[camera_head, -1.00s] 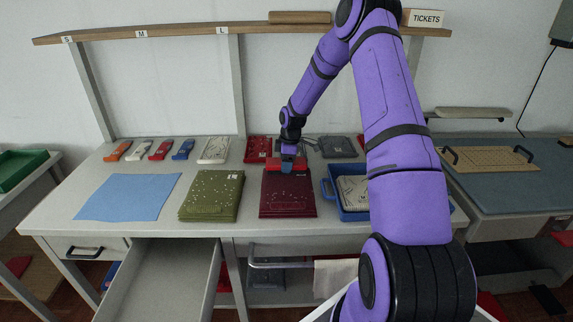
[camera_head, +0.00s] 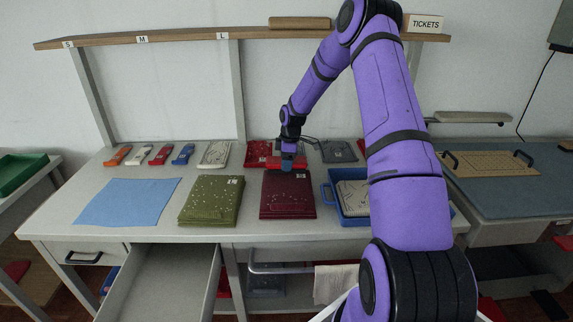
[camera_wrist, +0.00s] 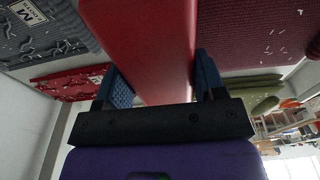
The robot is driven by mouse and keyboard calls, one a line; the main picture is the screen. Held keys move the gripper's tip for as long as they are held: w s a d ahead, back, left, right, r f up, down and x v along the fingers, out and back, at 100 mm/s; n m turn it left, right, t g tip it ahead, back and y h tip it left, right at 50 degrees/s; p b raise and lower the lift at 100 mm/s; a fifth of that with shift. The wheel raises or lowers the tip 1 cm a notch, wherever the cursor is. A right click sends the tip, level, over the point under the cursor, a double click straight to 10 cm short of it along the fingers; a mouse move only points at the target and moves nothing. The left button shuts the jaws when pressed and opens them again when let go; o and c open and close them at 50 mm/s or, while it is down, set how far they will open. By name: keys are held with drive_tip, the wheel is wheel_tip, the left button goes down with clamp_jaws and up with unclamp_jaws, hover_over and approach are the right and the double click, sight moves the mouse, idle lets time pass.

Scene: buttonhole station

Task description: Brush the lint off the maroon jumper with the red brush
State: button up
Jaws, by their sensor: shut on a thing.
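The maroon jumper (camera_head: 287,198) lies folded near the middle of the table with white lint specks on it. It also shows at the upper right of the wrist view (camera_wrist: 250,35), with several specks. My gripper (camera_wrist: 158,85) is shut on the red brush (camera_wrist: 140,35), with blue fingers on either side of it. In the head view the red brush (camera_head: 273,163) is at the jumper's far edge, partly hidden by my gripper. I cannot tell whether the brush touches the jumper.
An olive folded jumper (camera_head: 212,200) with lint lies to the left, beside a blue cloth (camera_head: 128,200). A blue tray (camera_head: 352,216) holding a pale garment stands close on the right. Red (camera_head: 257,150) and grey (camera_head: 338,151) garments lie behind. A drawer (camera_head: 160,285) stands open at the front.

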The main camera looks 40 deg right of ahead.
drive_tip(key=shift+r, duration=2.25)
drive_tip(key=a+m, duration=0.1)
drive_tip(key=a, duration=0.2)
drive_tip(key=a+m, duration=0.2)
drive_tip(key=a, duration=0.2)
drive_tip(key=a+f+m, duration=0.1)
drive_tip(key=a, duration=0.3)
drive_tip(key=shift+a+m+h, duration=0.15)
drive_tip(key=shift+m+h, duration=0.25)
drive_tip(key=a+m, duration=0.1)
drive_tip(key=a, duration=0.2)
drive_tip(key=s+a+m, duration=0.1)
drive_tip(key=a+m, duration=0.1)
drive_tip(key=a, duration=0.1)
drive_tip(key=s+a+m, duration=0.1)
drive_tip(key=a+m, duration=0.1)
drive_tip(key=a, duration=0.2)
drive_tip(key=shift+s+a+f+t, duration=0.1)
drive_tip(key=shift+f+t, duration=0.2)
drive_tip(key=shift+s+a+m, duration=0.25)
drive_tip(key=shift+a+m, duration=0.35)
